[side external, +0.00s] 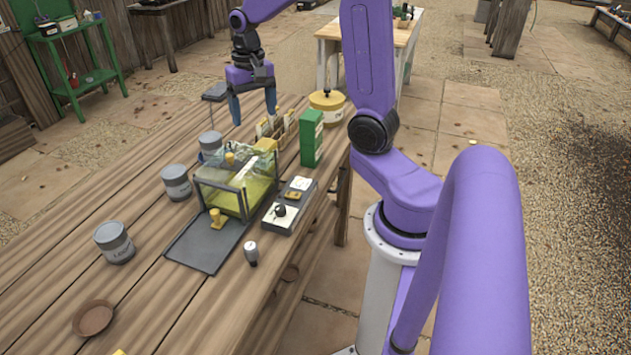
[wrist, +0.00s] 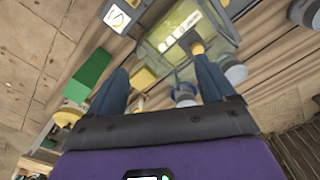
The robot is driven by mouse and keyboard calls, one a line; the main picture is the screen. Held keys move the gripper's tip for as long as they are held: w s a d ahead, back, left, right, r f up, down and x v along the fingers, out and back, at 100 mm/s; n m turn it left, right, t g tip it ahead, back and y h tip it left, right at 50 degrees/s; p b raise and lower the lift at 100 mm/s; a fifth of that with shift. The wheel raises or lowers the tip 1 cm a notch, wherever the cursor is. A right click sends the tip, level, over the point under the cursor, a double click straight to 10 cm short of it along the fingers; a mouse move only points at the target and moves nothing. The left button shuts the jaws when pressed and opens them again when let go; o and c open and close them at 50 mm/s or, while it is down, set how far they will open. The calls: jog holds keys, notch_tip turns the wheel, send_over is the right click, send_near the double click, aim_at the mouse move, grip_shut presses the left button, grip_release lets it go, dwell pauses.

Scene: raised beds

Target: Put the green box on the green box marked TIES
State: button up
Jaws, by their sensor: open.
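A green box (side external: 311,138) stands upright on the wooden bench, right of the packet rack, with a pale label on one side. A green box also shows in the wrist view (wrist: 90,68), left of my fingers. I cannot make out a second green box or read the word TIES. My gripper (side external: 252,106) is open and empty, above the far part of the bench, left of and beyond the green box. In the wrist view, both fingers (wrist: 160,68) are spread apart with nothing held between them.
A clear framed tank (side external: 236,190) stands near the green box, with a control box (side external: 280,220) beside it. A lidded yellow pot (side external: 327,106), a packet rack (side external: 276,128) and grey tins (side external: 176,183) crowd the bench. A dark tray (side external: 200,246) lies nearer.

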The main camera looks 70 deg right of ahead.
jog(key=s+a+n, duration=0.9)
jog(key=a+n, duration=0.1)
jog(key=a, duration=0.5)
jog(key=s+a+f+n, duration=0.1)
jog(key=s+a+n, duration=0.3)
jog(key=s+n, duration=0.5)
jog(key=s, duration=0.4)
jog(key=shift+s, duration=0.2)
